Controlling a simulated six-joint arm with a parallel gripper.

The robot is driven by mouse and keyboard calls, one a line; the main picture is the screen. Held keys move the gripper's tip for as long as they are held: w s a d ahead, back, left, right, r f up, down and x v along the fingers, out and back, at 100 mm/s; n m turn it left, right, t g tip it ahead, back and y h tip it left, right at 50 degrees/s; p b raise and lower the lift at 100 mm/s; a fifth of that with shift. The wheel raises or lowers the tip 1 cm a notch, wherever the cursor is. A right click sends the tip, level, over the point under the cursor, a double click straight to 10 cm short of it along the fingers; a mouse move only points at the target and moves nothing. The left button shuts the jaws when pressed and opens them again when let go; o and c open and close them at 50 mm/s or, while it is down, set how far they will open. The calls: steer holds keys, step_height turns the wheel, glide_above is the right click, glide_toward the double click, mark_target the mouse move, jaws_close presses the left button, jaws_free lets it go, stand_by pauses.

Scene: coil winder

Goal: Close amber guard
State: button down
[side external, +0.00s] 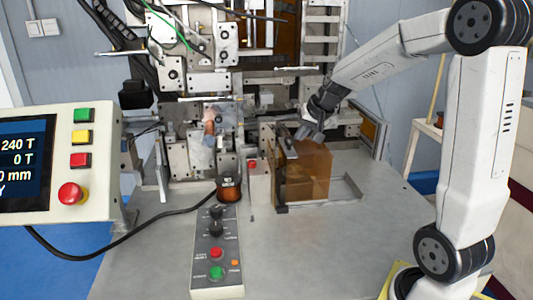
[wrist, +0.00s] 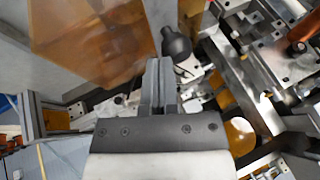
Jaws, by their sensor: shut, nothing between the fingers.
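The amber guard (side external: 312,172) is a see-through orange-brown box on the metal table, right of the winder's spindle area. It has a dark front edge frame. In the wrist view, the guard (wrist: 95,45) fills the upper left. My gripper (side external: 303,138) is at the guard's upper edge in the side view; whether it touches is unclear. In the wrist view my gripper (wrist: 157,65) has its fingers shut with nothing between them. A black round knob (wrist: 175,45) is just beyond the fingertips, beside the guard.
The winder head (side external: 195,60) and its metal blocks stand at the back. A coil bobbin (side external: 229,187) sits near a button box (side external: 217,250) in front. A control panel (side external: 60,165) is at the left. The table (side external: 320,250) is clear at the front right.

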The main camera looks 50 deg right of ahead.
mark_target(289, 142)
steer(key=shift+w+a, duration=1.2)
steer(key=shift+a, duration=0.05)
steer(key=shift+s, duration=0.1)
steer(key=s+d, duration=0.1)
steer(key=s+r, duration=0.1)
steer(key=s+d+r, duration=0.1)
steer(key=shift+s+d, duration=0.25)
steer(key=shift+d, duration=0.1)
steer(key=v, duration=0.9)
steer(key=s+a+f+n+g, duration=0.1)
steer(key=a+f+n, duration=0.2)
steer(key=a+f, duration=0.3)
steer(key=s+a+f+n+g, duration=0.1)
steer(key=s+a+f+n, duration=0.1)
steer(key=a+f, duration=0.5)
steer(key=s+a+f+n+g, duration=0.1)
steer(key=a+f+n, duration=0.3)
steer(key=f, duration=0.6)
steer(key=shift+s+a+f+n+g, duration=0.1)
steer(key=shift+s+a+n+g, duration=0.1)
steer(key=shift+a, duration=0.5)
steer(key=shift+s+a+f+n+g, duration=0.1)
steer(key=shift+s+a, duration=0.1)
steer(key=shift+a, duration=0.5)
steer(key=shift+s+a+f, duration=0.3)
steer(key=shift+s, duration=0.05)
